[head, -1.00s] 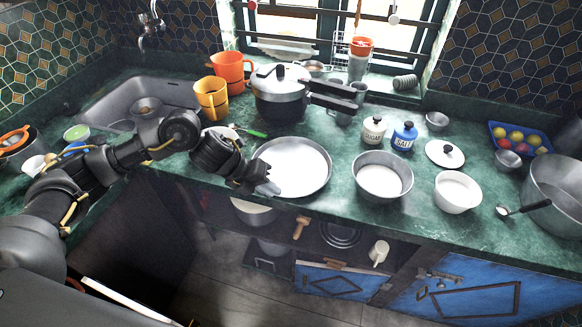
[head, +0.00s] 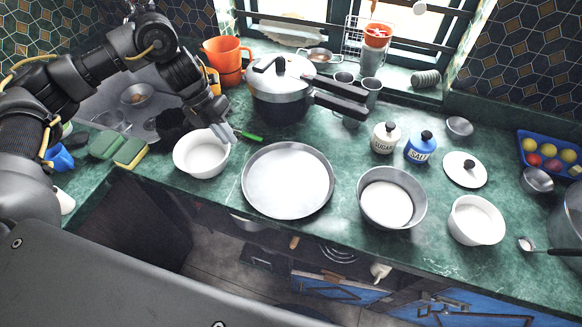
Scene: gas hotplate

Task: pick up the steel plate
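The steel plate (head: 288,181) is a large, round, shallow grey plate lying flat on the green counter, fully visible in the middle. My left gripper (head: 223,134) is up and to the left of the plate, apart from it. Its pale fingertips are over the back right rim of a white bowl (head: 200,158); whether they touch the rim, and how far apart they are, I cannot tell. The plate is not in the gripper. My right gripper is not in view.
A green-handled utensil (head: 249,136) lies beside the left fingertips. A pressure cooker (head: 280,95) stands behind the plate, its handles pointing right. A steel pan (head: 392,197) stands to the plate's right. The counter's front edge runs just before the plate.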

